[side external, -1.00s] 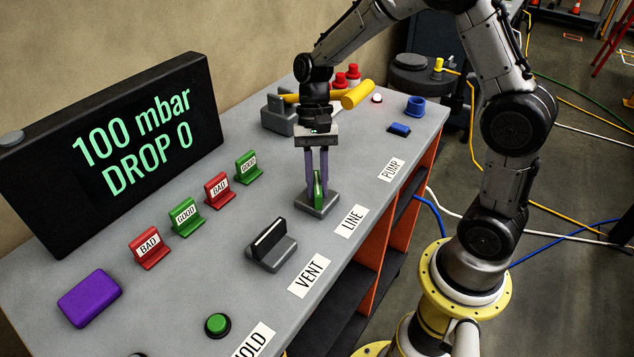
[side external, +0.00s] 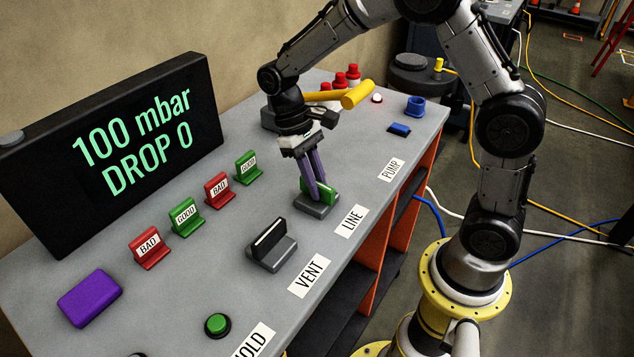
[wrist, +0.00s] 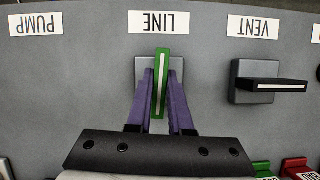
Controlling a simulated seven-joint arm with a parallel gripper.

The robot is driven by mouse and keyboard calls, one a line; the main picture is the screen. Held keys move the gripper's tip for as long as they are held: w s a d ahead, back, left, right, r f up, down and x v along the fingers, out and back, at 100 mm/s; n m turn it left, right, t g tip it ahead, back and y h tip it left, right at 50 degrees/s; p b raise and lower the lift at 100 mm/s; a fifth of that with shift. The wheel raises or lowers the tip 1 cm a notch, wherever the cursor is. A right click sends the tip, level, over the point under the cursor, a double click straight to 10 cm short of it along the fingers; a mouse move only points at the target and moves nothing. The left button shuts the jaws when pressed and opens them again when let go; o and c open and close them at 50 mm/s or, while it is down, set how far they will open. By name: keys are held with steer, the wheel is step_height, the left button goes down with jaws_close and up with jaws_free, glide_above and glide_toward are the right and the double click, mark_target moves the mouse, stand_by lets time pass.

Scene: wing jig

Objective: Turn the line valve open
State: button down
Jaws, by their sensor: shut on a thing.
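The line valve is a green lever handle (side external: 331,192) with a white stripe, on a grey square base (side external: 312,208) behind the LINE label (side external: 351,221). In the wrist view the handle (wrist: 162,62) points at the LINE label, square to the vent valve's handle. My gripper (side external: 319,190) has its purple fingers on either side of the green handle and is shut on it. The gripper leans in the side view, its wrist up and to the left of the valve. The fingers hide part of the handle.
The vent valve (side external: 272,245), with a black handle, stands nearby. A display (side external: 130,150) reads 100 mbar, DROP 0. Red and green tag stands (side external: 217,190) line the back.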

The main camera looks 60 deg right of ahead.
steer(key=shift+n, duration=0.5)
steer(key=c, duration=0.8)
jaws_free()
steer(key=shift+r, duration=0.1)
steer(key=v, duration=1.3)
steer(key=shift+w+a+r, duration=0.1)
steer(key=shift+a+r, duration=0.15)
steer(key=shift+r, duration=0.05)
